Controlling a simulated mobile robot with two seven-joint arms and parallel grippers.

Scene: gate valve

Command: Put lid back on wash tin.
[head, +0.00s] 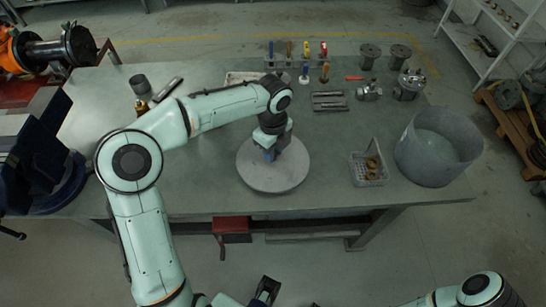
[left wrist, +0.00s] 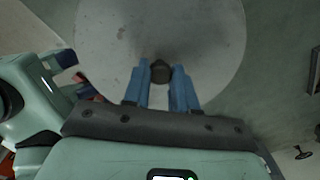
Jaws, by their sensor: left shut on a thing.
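The lid (head: 273,172) is a round, flat grey disc over the middle of the bench. My left gripper (head: 271,153) is above its centre, pointing down. In the left wrist view the blue fingers (left wrist: 161,88) are shut on the lid's dark knob (left wrist: 160,71), and the pale lid (left wrist: 190,35) spreads beyond them. I cannot tell whether the lid rests on the bench or is slightly raised. The wash tin (head: 420,165) is a wide grey open tub at the bench's right end, its top uncovered. My right gripper (head: 265,289) seems to be low in front of the bench, its opening unclear.
A small basket (head: 369,170) with brown parts stands between lid and tin. Metal valve parts (head: 409,84) and upright tools (head: 305,62) stand at the back. A blue vise (head: 50,165) is at the left. The bench (head: 335,135) is clear between lid and basket.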

